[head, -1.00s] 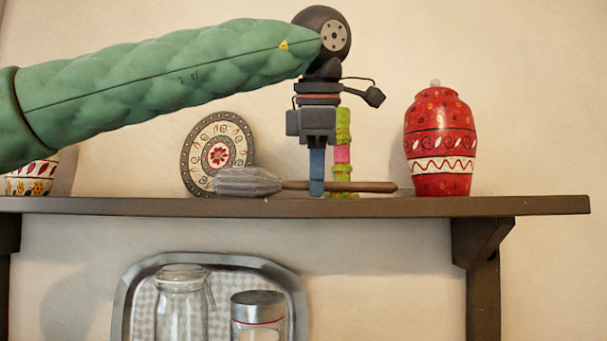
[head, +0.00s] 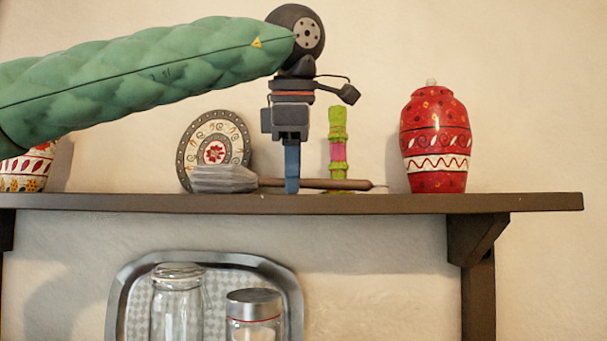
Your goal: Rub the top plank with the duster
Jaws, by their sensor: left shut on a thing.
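The duster has a grey head (head: 224,179) at the left and a thin brown handle (head: 335,184) pointing right. It lies level along the top plank (head: 400,203), at or just above its upper face; I cannot tell whether the head touches the wood. My left gripper (head: 292,186) points straight down, with its blue fingers shut on the handle close to the head. The fingers hide a short part of the handle. My right gripper is not in view.
On the plank stand a patterned plate (head: 214,143) behind the duster, a green and pink bamboo-like piece (head: 338,150), a red lidded jar (head: 436,140) and a patterned pot (head: 25,170) at the far left. A tray (head: 125,300) and glass jars (head: 177,305) are below. The right plank end is clear.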

